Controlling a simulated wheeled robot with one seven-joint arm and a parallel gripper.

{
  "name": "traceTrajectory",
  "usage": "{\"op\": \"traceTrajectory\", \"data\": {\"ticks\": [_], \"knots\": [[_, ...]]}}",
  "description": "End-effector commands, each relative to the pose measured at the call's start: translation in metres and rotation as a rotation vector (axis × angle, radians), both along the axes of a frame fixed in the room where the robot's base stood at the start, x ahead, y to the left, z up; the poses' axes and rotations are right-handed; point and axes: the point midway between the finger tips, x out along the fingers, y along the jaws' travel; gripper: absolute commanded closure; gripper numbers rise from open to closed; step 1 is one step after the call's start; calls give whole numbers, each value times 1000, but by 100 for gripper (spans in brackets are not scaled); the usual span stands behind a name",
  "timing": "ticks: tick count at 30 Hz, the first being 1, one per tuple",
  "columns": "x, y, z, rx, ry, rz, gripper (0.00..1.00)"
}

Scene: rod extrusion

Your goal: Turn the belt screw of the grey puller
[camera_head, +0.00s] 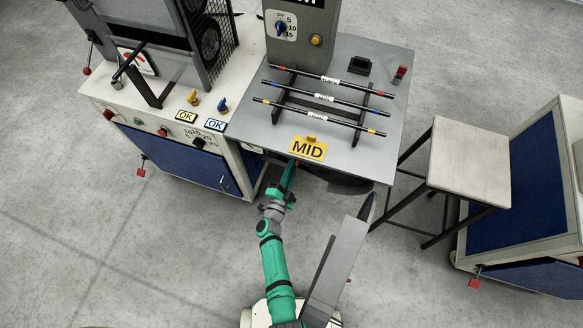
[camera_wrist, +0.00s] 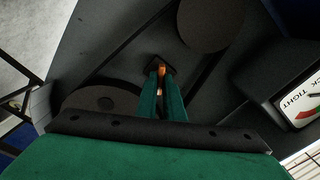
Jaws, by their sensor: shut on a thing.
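My gripper (camera_head: 292,168) reaches up to the front edge of the grey machine (camera_head: 377,150), close below the yellow MID sign. In the wrist view its two green fingers (camera_wrist: 160,78) are shut on a small orange piece (camera_wrist: 161,72), which looks like the belt screw. The orange piece stands out from a dark square block. Two dark round pulleys sit near it, one at the upper right (camera_wrist: 212,22) and one at the left (camera_wrist: 100,101). A gauge (camera_wrist: 297,108) marked TIGHT, with a partly hidden word beside it, is at the right. Its needle is not visible.
Three labelled rods (camera_head: 318,95) lie on a rack on the grey top. The MID sign (camera_head: 307,149) is at its front edge. A pale machine (camera_head: 112,84) with OK plates adjoins at left. A stool (camera_head: 468,163) stands at right. The floor at left is clear.

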Motion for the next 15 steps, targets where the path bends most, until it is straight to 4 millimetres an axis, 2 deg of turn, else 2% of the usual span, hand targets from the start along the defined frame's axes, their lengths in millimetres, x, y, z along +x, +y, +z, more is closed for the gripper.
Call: {"op": "traceTrajectory", "data": {"ticks": [14,15], "knots": [[0,1,0,20,-7,1,100],[0,1,0,20,-7,1,90]]}}
